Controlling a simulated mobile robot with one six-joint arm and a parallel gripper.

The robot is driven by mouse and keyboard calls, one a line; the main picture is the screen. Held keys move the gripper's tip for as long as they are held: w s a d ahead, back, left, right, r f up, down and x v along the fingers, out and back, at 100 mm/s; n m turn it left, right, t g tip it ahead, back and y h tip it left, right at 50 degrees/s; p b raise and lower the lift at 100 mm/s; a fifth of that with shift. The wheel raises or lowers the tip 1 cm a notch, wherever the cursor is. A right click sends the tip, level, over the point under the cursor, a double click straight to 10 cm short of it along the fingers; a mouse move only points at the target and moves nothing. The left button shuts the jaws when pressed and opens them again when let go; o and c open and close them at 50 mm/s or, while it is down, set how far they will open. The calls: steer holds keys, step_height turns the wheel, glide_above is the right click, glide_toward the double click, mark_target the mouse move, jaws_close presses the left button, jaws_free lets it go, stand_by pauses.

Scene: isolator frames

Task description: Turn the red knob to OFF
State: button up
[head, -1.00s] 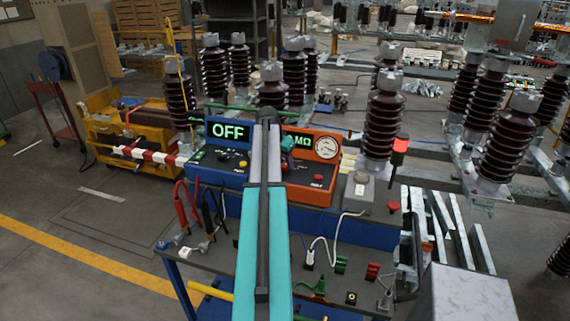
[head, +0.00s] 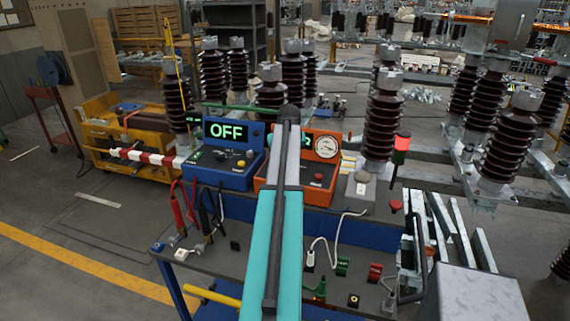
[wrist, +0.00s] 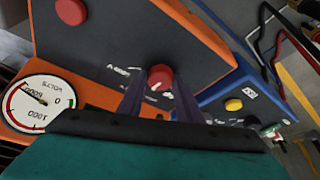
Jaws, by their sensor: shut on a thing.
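The red knob (wrist: 160,77) is on the dark sloping face of the orange instrument box (wrist: 205,32) in the wrist view. My gripper (wrist: 160,88) has one dark finger on each side of the knob and is shut on it. A pale mark shows on the knob's lower part, and small white lettering lies around it, too small to read surely. In the head view the orange box (head: 326,190) stands behind my arm, which hides the knob, the gripper and most of that box's display.
The blue box (head: 228,176), with a green OFF display (head: 226,131), stands close at left. A red button (wrist: 71,11) and a dial gauge (wrist: 38,103) are also on the orange box. Leads (head: 180,212) and a grey box (head: 361,190) stand near on the bench.

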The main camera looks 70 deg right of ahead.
steer(key=n, duration=0.2)
steer(key=n+t+y+b, duration=0.1)
steer(key=n, duration=0.1)
steer(key=shift+s+f+b, duration=0.2)
steer(key=shift+b, duration=0.1)
steer(key=n+y+b, duration=0.1)
steer(key=n, duration=0.2)
steer(key=shift+d+t, duration=0.2)
steer(key=shift+t, duration=0.1)
steer(key=n+y+b, duration=0.1)
steer(key=n+b, duration=0.1)
steer(key=n, duration=0.1)
steer(key=shift+d+n, duration=0.1)
steer(key=shift+n, duration=0.2)
steer(key=shift+s+r+n+y+b, duration=0.1)
steer(key=shift+n+y+b, duration=0.2)
steer(key=shift+n+y, duration=0.6)
steer(key=shift+n, duration=0.3)
steer(key=o, duration=1)
steer(key=shift+r, duration=0.1)
steer(key=shift+o, duration=0.2)
steer(key=shift+r+t, duration=0.15)
steer(key=shift+t, duration=0.15)
